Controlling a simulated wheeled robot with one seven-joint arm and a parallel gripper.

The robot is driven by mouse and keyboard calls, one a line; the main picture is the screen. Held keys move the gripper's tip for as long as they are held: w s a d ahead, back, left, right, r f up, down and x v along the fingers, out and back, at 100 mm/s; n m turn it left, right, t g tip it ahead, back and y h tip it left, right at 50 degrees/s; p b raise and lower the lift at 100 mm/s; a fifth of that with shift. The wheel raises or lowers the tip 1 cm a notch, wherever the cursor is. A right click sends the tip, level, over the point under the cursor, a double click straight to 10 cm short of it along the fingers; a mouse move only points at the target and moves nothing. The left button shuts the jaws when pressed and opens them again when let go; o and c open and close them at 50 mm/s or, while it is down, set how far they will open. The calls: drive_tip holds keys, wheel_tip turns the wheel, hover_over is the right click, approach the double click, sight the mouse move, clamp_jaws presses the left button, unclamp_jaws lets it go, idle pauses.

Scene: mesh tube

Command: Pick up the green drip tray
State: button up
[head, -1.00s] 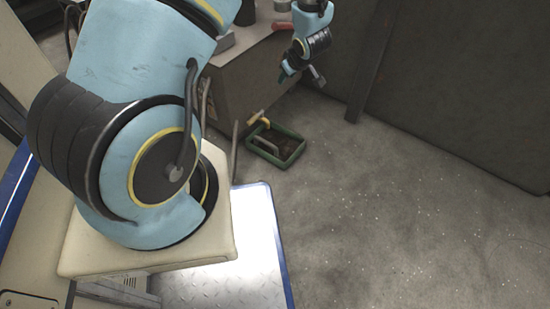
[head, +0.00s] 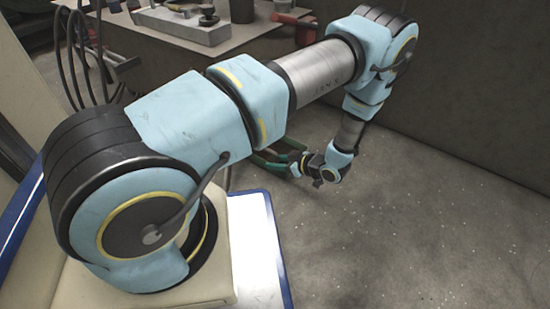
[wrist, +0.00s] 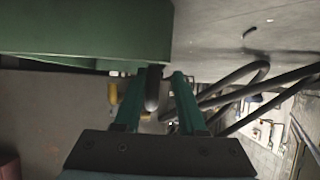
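The green drip tray (head: 266,159) is on the floor beside the bench in the head view, partly hidden behind my arm and gripper. In the wrist view the tray's green wall (wrist: 80,30) fills the upper left, close to the fingers. My gripper (head: 301,166) is low at the tray's right side. In the wrist view my gripper (wrist: 160,75) has its two green fingers apart. A dark rounded bar (wrist: 153,90), which may be the tray's handle, shows between them, nearer the left finger. A gap shows on its right. I cannot tell whether either finger touches it.
A bench (head: 140,42) with a grey block (head: 183,25) and small parts stands behind the tray. Dark hoses (head: 88,60) hang at its left. A dark wall (head: 470,80) rises at the back right. The concrete floor (head: 400,240) is clear at the right front.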

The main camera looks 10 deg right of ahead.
sight(263, 161)
drive_tip(key=b+x, duration=0.3)
drive_tip(key=x, duration=0.2)
drive_tip(key=shift+s+f, duration=0.1)
drive_tip(key=shift+s, duration=0.1)
drive_tip(key=shift+w+a+f+b, duration=0.15)
drive_tip(key=shift+w+a+b, duration=0.2)
drive_tip(key=shift+c, duration=0.3)
clamp_jaws()
idle(0.7)
